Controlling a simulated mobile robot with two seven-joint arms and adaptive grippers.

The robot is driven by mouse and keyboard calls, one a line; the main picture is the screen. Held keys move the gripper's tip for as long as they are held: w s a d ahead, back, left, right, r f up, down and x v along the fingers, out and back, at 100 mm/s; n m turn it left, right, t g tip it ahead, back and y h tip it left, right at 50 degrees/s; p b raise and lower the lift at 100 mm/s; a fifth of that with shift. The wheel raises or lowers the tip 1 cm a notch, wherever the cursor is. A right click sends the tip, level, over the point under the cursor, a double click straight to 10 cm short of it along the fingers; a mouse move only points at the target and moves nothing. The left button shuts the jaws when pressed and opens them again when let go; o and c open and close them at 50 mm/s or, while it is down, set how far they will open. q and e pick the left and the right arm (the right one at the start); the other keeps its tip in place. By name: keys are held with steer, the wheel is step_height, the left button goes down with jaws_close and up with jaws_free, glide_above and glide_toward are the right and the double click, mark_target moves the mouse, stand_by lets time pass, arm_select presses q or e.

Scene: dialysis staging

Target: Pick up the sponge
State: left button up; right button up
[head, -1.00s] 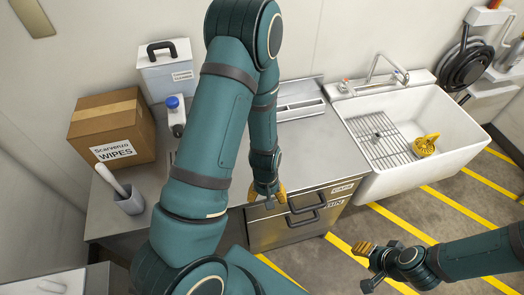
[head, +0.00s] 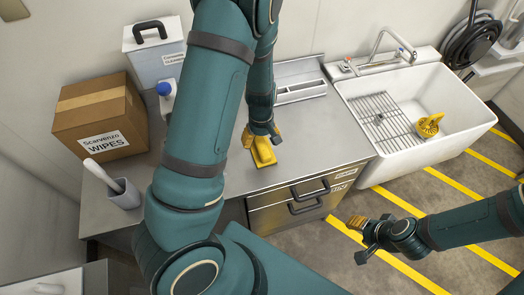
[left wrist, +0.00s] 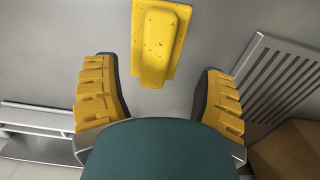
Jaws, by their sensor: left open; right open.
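The yellow speckled sponge (left wrist: 157,42) lies on the grey counter in the left wrist view, a raised block on a wider flat yellow base. It also shows in the head view (head: 264,154), just below my left gripper's fingers. My left gripper (head: 262,137) is open, pointing down over the counter near the sponge. In the left wrist view its two yellow-padded fingers (left wrist: 160,72) stand wide apart, one on each side of the sponge's near end, with clear gaps. My right gripper (head: 360,240) is open and empty over the floor, right of the drawers.
A cardboard wipes box (head: 103,118), a white lidded container (head: 155,48), a blue-capped bottle (head: 167,97) and a grey cup with a white handle (head: 123,192) stand on the counter's left. A slotted tray (head: 298,85) sits behind. The sink (head: 472,118) holds a rack and a yellow item (head: 430,125).

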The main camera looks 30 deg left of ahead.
mark_target(263, 146)
arm_select(q)
steer(key=shift+w+d+f+b, duration=0.1)
steer(key=shift+f+b, duration=0.2)
steer(key=shift+f, duration=1.15)
steer(key=shift+w+d+f+b, duration=0.1)
steer(key=shift+f+b, duration=0.15)
steer(key=shift+f, duration=1.2)
steer(key=c, duration=1)
